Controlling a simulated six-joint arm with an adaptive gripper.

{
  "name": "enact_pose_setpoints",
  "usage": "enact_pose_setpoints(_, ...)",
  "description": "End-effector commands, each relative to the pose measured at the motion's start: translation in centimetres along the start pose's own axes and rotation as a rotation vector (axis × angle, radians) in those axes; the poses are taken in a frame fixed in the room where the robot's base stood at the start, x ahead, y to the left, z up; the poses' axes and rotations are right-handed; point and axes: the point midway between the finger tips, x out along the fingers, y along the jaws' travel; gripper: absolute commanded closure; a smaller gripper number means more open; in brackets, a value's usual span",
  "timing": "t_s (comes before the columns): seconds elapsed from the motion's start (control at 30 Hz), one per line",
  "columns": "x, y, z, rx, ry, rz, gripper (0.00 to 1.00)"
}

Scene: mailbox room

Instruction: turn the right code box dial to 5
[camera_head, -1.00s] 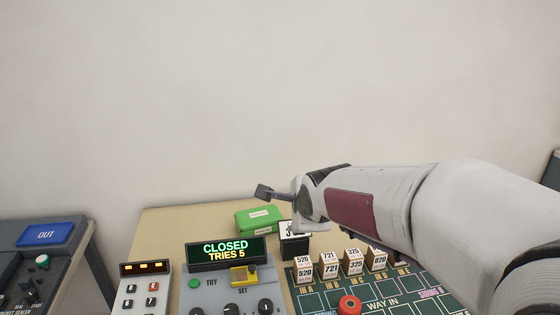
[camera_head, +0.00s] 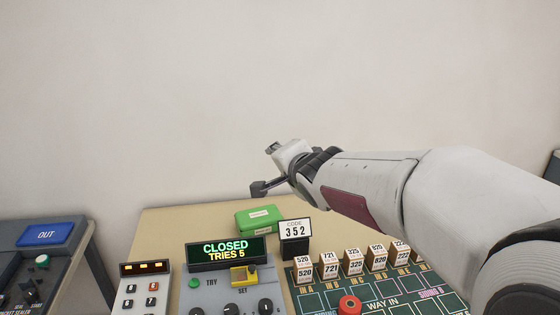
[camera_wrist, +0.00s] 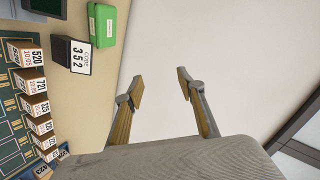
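The code box (camera_head: 212,285) sits on the table at the bottom of the head view, with a lit display (camera_head: 226,250) reading CLOSED, TRIES 5. Its three black dials run along its lower front; the right dial (camera_head: 265,306) is at the right, partly cut off by the picture's lower edge, and I cannot read its setting. My gripper (camera_head: 258,190) is up in the air above and behind the box, well away from the dials. In the wrist view the two fingers (camera_wrist: 160,90) are spread apart with nothing between them.
A code sign (camera_head: 295,232) reading 352 stands behind the box, beside a green box (camera_head: 259,218). Several numbered blocks (camera_head: 353,264) stand on a green board (camera_head: 420,281) at the right, with a red button (camera_head: 349,305).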

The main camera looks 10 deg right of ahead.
Motion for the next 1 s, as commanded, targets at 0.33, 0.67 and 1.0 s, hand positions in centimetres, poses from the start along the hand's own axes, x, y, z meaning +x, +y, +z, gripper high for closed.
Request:
enact_pose_setpoints(0.33,0.1,-0.6,0.0,-0.031,-0.001,-0.017,0.61)
enact_pose_setpoints(0.67,0.1,-0.6,0.0,-0.030,-0.001,-0.017,0.61)
enact_pose_setpoints(1.0,-0.3,-2.5,4.3,-0.057,-0.065,-0.049,0.61)
